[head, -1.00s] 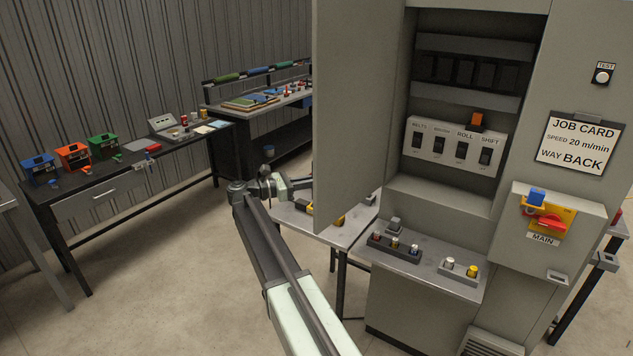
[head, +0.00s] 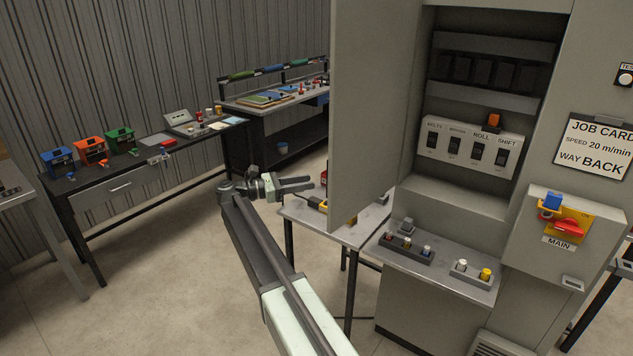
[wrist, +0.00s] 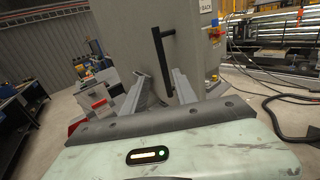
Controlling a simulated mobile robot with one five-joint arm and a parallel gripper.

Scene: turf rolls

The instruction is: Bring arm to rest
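My arm reaches forward from the bottom of the head view. My gripper (head: 311,184) is at its far end, left of the grey cabinet's open door (head: 365,110) and near the small table in front of it. In the wrist view the two fingers (wrist: 160,76) stand apart with nothing held between them. Beyond them is the grey door with its black bar handle (wrist: 164,48). I cannot tell the exact gap between gripper and door.
The small grey table (head: 343,232) stands close below the gripper. The cabinet's front shelf (head: 455,277) carries buttons. A black bench (head: 130,172) with coloured bins runs along the left wall. Open floor (head: 170,260) lies between the bench and my arm.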

